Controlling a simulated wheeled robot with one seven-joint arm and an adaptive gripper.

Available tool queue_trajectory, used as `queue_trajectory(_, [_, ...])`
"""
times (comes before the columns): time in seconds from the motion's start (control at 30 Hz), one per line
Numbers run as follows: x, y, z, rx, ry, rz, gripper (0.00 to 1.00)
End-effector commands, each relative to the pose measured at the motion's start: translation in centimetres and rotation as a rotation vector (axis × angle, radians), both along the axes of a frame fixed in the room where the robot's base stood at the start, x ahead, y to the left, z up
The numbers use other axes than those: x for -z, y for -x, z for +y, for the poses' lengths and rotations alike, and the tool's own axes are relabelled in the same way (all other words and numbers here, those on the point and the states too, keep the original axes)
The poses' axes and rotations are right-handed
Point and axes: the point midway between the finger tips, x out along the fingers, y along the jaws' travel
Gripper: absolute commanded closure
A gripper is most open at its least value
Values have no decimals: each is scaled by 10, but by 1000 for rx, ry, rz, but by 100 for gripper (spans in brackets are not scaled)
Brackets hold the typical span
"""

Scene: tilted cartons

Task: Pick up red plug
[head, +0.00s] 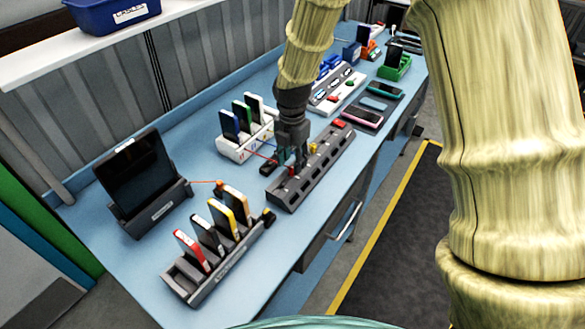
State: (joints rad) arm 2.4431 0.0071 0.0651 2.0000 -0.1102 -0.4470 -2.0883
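A dark grey strip with a row of slots (325,158) lies on the blue bench top, with a red block at its far end. A small red piece (291,171), which may be the red plug, shows at the near end of the strip, just below my gripper. My gripper (292,158) points down over that near end, close to the red piece. Its fingertips are small and dark against the strip, so I cannot tell whether they are open or shut, or touch the piece. A thin red cable (263,156) runs from the white rack (234,152) towards my gripper.
A dark rack (192,289) with several upright devices stands in front. A tablet (136,172) in a stand is at left. Phones (361,116), a white panel (350,92) and a green holder (396,66) lie beyond the strip.

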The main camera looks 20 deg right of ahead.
Motion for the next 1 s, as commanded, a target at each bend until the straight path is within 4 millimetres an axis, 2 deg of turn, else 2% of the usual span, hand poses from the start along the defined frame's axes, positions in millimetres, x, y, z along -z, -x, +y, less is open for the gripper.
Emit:
queue_trajectory(0.23, [19, 0, 0, 0, -1, 1, 61])
queue_trajectory(0.57, [23, 0, 0, 0, -1, -1, 61])
queue_trajectory(0.77, [23, 0, 0, 0, -1, -1, 97])
queue_trajectory(0.8, [23, 0, 0, 0, -1, -1, 100])
queue_trajectory(1.0, [23, 0, 0, 0, -1, -1, 100])
